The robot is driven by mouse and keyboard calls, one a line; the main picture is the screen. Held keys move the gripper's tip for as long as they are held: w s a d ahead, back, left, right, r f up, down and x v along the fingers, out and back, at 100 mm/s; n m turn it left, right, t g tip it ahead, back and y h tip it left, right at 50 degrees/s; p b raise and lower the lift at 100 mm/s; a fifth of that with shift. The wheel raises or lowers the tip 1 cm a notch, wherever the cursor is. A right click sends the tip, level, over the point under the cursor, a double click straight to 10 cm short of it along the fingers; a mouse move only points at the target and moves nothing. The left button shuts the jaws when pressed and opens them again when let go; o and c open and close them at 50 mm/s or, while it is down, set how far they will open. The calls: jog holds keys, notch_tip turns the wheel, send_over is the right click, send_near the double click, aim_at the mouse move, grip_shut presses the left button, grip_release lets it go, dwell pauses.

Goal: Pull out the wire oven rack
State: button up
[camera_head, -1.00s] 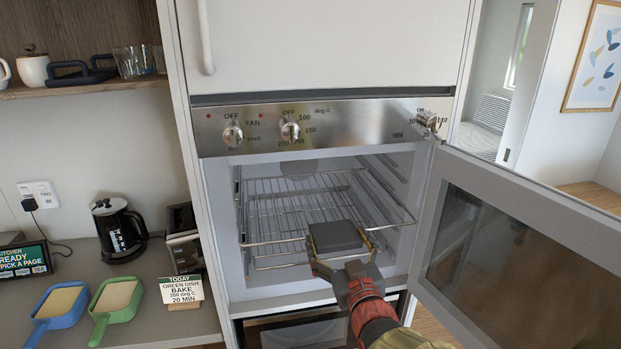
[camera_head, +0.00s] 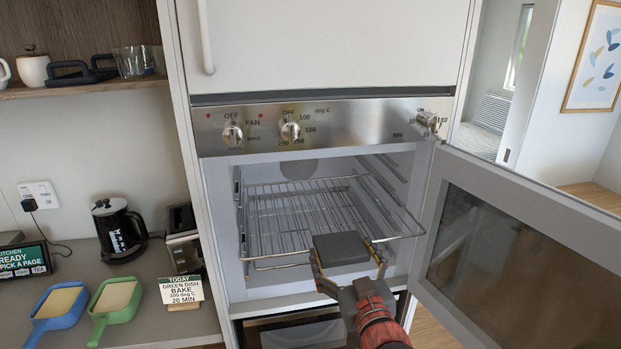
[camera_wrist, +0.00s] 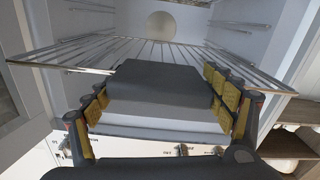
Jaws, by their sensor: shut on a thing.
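The wire oven rack (camera_head: 290,220) is partly out of the open oven, its front bar past the oven's front edge. It also fills the upper middle of the wrist view (camera_wrist: 160,48). A dark grey block (camera_head: 341,247) sits at the middle of the rack's front edge and looks like its grip. My gripper (camera_head: 347,264) is shut on this block, a yellow-padded finger on each side. In the wrist view the block (camera_wrist: 160,78) lies between the pads and hides part of the front bar. How the block joins the rack is hidden.
The oven door (camera_head: 510,255) hangs open on the right, close to my gripper. A counter (camera_head: 150,318) on the left holds a kettle (camera_head: 119,230), a blue dish (camera_head: 60,304), a green dish (camera_head: 115,298) and a sign (camera_head: 181,290). Control knobs (camera_head: 290,131) are above the oven opening.

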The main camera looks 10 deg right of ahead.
jog(key=shift+s+r, duration=0.15)
jog(key=shift+s, duration=3.2)
jog(key=s+b, duration=0.5)
jog(key=s, duration=0.7)
jog(key=shift+s+b, duration=0.3)
jog(key=shift+s, duration=0.1)
